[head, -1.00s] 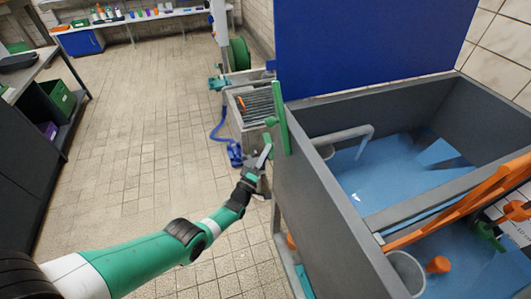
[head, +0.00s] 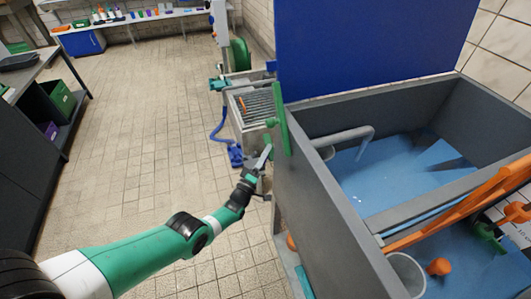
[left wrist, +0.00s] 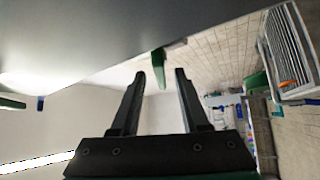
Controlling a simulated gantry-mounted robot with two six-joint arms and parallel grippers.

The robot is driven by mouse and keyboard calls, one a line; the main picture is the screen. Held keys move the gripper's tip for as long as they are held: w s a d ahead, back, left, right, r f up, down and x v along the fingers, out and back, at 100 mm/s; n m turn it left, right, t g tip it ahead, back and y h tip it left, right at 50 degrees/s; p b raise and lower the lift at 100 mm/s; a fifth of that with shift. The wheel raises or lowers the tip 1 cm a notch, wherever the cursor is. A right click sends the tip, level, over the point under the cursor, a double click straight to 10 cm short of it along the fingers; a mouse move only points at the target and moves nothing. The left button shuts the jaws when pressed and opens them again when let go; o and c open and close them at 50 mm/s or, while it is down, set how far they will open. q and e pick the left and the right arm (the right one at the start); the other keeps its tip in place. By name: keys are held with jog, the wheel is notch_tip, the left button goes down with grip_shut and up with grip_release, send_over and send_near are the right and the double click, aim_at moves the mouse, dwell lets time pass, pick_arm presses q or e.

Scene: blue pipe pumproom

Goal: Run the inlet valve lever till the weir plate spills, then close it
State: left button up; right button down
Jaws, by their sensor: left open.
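My left gripper (head: 266,152) is open and empty, just below and left of the lever in the head view. In the left wrist view a green lever end (left wrist: 159,62) shows just beyond and between my open fingertips (left wrist: 160,74); I cannot tell whether they touch it. Blue water (head: 400,175) lies in the tank. A grey crosswise plate (head: 420,203) divides it; I cannot tell whether water spills over it. My right gripper is not in view.
A grey pipe (head: 345,136) bends into the tank. An orange bar (head: 455,212) crosses its right part, near a grey cup (head: 405,270). A slatted basin (head: 258,104) and blue hose (head: 218,135) stand behind my left gripper. The tiled floor (head: 140,160) at left is clear.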

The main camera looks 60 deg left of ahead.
pick_arm(q)
jog(key=p+v, duration=0.3)
jog(key=v, duration=0.8)
jog(key=shift+s+d, duration=0.15)
jog(key=shift+s, duration=0.05)
